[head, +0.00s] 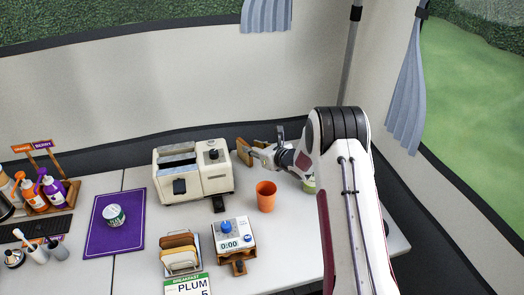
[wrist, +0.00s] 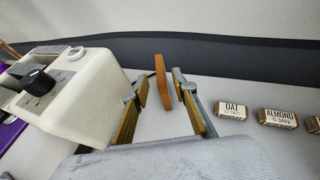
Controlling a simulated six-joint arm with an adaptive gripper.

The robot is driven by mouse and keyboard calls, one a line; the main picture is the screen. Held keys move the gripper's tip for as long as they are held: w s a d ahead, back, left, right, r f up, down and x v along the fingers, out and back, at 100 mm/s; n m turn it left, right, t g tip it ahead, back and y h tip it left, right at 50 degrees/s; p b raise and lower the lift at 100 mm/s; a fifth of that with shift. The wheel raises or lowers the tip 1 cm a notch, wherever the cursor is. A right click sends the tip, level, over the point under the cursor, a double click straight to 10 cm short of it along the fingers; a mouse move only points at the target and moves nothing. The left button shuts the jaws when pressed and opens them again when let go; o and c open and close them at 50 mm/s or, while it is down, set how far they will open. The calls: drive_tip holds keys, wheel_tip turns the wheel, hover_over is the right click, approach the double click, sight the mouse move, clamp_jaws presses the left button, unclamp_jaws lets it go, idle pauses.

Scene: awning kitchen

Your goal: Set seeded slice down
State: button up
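A brown bread slice (wrist: 162,84) stands on edge between my fingertips in the wrist view, and I cannot make out seeds on it. In the head view the slice (head: 243,151) shows just left of my gripper (head: 262,150), right of the toaster. My gripper (wrist: 160,92) has its two yellow-padded fingers apart, with a narrow gap visible on each side of the slice. The slice looks upright at table level, though its contact with the table is hard to tell. More bread slices (head: 179,246) stand in a rack at the front.
A cream toaster (head: 217,172) stands close left of my gripper, also in the wrist view (wrist: 80,95). An orange cup (head: 265,196) and a timer box (head: 233,238) are in front. OAT (wrist: 230,110) and ALMOND (wrist: 277,118) packets lie to the right. A purple mat (head: 96,238) holds a tin.

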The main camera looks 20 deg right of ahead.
drive_tip(key=shift+v, duration=2.7)
drive_tip(key=s+d+r+m+h, duration=0.1)
drive_tip(key=s+r+m+h, duration=0.1)
drive_tip(key=r+m, duration=0.35)
drive_tip(key=s+d+r+m+h, duration=0.1)
drive_tip(key=d+r+m+h, duration=0.1)
drive_tip(key=r+m, duration=0.35)
drive_tip(key=s+r+m+g+h, duration=0.2)
drive_tip(key=s+r+m, duration=0.7)
drive_tip(key=s+r, duration=0.2)
drive_tip(key=s+a+m+g, duration=0.2)
drive_tip(key=s+m, duration=0.8)
drive_tip(key=s, duration=0.8)
drive_tip(key=s+a+m+g+y, duration=0.1)
drive_tip(key=s+a+m, duration=0.4)
drive_tip(key=s+m, duration=0.5)
drive_tip(key=shift+s+r+g, duration=0.5)
drive_tip(key=shift+s+g, duration=0.4)
drive_tip(key=shift+s, duration=3.3)
